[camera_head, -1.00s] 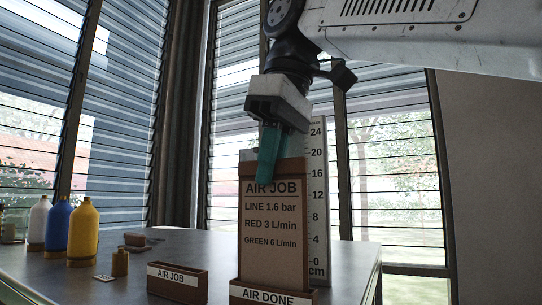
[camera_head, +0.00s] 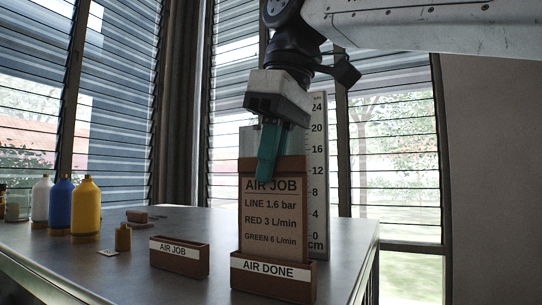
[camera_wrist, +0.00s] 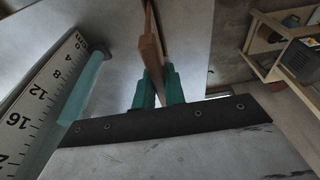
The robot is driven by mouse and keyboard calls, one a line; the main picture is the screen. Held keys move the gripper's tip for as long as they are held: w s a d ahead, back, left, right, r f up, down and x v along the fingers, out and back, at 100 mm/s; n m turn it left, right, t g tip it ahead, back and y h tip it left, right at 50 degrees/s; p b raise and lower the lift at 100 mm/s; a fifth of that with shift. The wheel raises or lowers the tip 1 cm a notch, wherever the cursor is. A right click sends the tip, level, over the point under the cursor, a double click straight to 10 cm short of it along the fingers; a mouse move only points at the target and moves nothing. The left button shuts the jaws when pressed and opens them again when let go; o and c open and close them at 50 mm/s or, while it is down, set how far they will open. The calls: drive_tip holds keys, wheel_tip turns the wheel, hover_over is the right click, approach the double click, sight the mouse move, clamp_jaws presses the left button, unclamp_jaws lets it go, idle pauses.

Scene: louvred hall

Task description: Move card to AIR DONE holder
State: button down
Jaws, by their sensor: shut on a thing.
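The brown card (camera_head: 272,222), printed AIR JOB with LINE, RED and GREEN values, stands upright with its lower edge behind the front wall of the AIR DONE holder (camera_head: 272,286). Whether it touches the holder's floor is hidden. My gripper (camera_head: 266,180) is shut on the card's top edge, its teal fingers pointing down. In the wrist view the card (camera_wrist: 152,50) shows edge-on between the teal fingers (camera_wrist: 158,88). The AIR JOB holder (camera_head: 179,259) stands to the left with no card showing in it.
A white centimetre scale (camera_head: 318,170) stands upright just behind the card at right. Yellow (camera_head: 86,208), blue (camera_head: 61,203) and white (camera_head: 41,199) bottles stand at left. A small brass weight-like piece (camera_head: 123,237) stands near them. The table's right edge is close to the AIR DONE holder.

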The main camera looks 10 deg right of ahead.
drive_tip(key=c, duration=1.4)
unclamp_jaws()
drive_tip(key=shift+w+a+v, duration=0.1)
drive_tip(key=shift+a+v, duration=0.05)
drive_tip(key=shift+v, duration=1.6)
drive_tip(key=shift+w+a+v, duration=0.15)
drive_tip(key=shift+v, duration=1.6)
drive_tip(key=shift+r, duration=0.1)
